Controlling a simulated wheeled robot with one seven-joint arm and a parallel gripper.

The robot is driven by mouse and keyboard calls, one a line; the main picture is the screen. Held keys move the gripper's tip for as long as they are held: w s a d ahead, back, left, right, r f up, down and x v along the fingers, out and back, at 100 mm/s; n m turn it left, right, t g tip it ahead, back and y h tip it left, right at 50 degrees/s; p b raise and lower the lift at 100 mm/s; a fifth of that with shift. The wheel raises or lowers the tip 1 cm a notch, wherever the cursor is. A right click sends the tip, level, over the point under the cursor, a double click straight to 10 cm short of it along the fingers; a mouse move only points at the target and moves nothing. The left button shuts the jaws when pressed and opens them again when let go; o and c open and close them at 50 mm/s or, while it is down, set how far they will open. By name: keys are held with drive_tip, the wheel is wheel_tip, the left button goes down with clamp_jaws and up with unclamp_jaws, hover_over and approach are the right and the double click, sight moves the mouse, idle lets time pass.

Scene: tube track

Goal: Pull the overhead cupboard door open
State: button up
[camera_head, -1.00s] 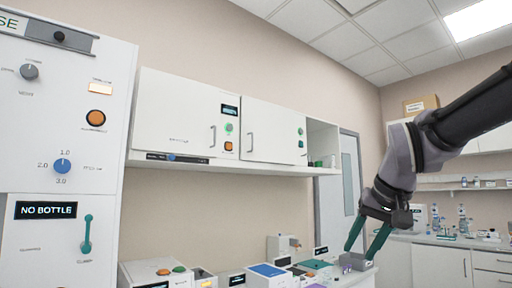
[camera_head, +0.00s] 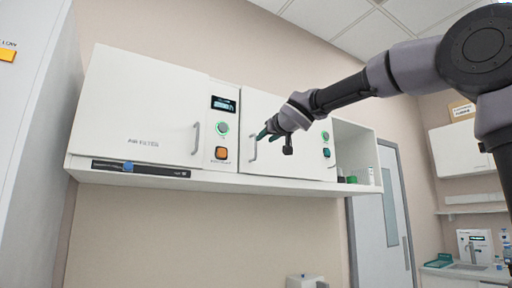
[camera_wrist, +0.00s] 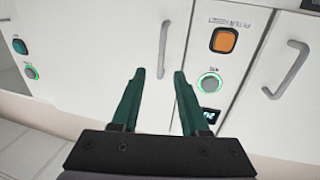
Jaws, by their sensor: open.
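The overhead cupboard has two white doors. The left door (camera_head: 140,105) and the right door (camera_head: 285,112) both look closed. The right door's grey bar handle (camera_head: 252,147) stands near its left edge; the left door's handle (camera_head: 196,138) stands near its right edge. My gripper (camera_head: 264,134) is open and empty, in front of the right door beside its handle. In the wrist view the green fingers (camera_wrist: 159,72) point at the door, and the right door's handle (camera_wrist: 168,40) lines up with the gap between the tips. I cannot tell whether the tips reach around it.
A panel with a green-ringed button (camera_head: 222,128) and an orange button (camera_head: 221,153) separates the doors. An open shelf (camera_head: 353,147) with small bottles adjoins at the right. A tall white cabinet (camera_head: 28,150) stands at the left. Space below the cupboard is clear.

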sight(256, 145)
drive_tip(key=x, duration=1)
drive_tip(key=shift+w+a+r, duration=0.1)
drive_tip(key=shift+w+a, duration=0.05)
drive_tip(key=shift+w, duration=0.05)
clamp_jaws()
idle(1.1)
